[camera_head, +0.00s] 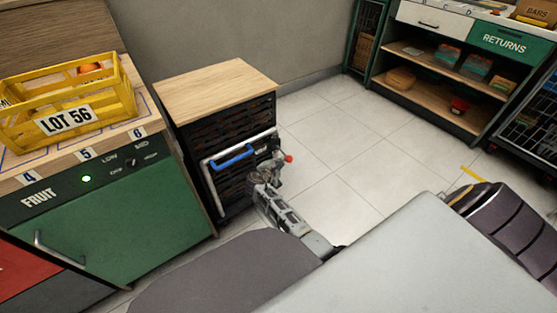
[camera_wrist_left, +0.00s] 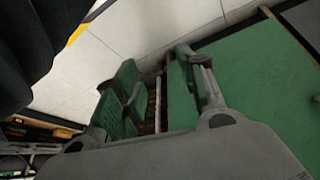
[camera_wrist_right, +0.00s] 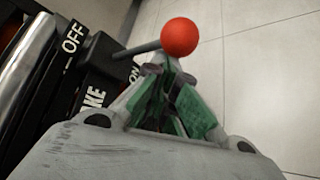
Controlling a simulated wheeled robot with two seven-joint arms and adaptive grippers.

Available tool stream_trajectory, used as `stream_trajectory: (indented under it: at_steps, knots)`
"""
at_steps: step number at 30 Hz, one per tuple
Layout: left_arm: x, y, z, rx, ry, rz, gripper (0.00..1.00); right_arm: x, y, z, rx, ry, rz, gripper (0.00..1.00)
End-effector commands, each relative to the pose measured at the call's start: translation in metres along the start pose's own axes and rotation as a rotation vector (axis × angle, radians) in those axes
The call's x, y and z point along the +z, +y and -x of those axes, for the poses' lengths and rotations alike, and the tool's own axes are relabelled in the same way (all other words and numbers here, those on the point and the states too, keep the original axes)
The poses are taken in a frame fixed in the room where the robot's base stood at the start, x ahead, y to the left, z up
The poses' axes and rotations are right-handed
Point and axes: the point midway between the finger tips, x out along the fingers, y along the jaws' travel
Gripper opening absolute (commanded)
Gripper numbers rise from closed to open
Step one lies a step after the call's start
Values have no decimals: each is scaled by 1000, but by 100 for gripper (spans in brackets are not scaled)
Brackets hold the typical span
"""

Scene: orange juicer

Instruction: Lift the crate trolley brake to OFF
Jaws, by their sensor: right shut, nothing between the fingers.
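The crate trolley (camera_head: 220,130) has a wooden top, dark slatted sides and a pale frame with a blue grip. In the right wrist view its black brake box (camera_wrist_right: 98,62) carries the labels OFF, ON and BRAKE. A dark lever (camera_wrist_right: 136,49) sticks out between OFF and ON, ending in a red ball knob (camera_wrist_right: 180,37). The knob also shows in the head view (camera_head: 288,158). My right gripper (camera_wrist_right: 166,75) is shut and empty, its fingertips just below the knob and lever; I cannot tell if they touch. My left gripper (camera_wrist_left: 155,78) is open, its fingers apart, seen only in its wrist view.
A green FRUIT cabinet (camera_head: 130,220) stands left of the trolley, with a yellow LOT 56 crate (camera_head: 125,92) on top. A RETURNS shelf unit (camera_head: 425,85) is at the back right. The tiled floor (camera_head: 345,140) right of the trolley is clear.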

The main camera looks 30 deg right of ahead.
Motion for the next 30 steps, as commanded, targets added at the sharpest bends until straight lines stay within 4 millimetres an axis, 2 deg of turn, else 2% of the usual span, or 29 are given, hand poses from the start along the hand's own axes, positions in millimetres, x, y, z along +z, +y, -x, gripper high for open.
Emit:
stream_trajectory:
  at_steps: [1,6,13,30]
  knots:
    - [-3,0,9,-7,-9,-3,40,2,2,1,-6,-2,7,0]
    - [-5,-3,26,-26,-41,-9,40,3,3,2,-23,-2,29,0]
    - [-6,-6,39,-45,-72,-12,40,4,4,3,-39,-2,51,0]
    - [12,-18,2,-66,-154,-1,40,10,12,7,-106,-1,138,0]
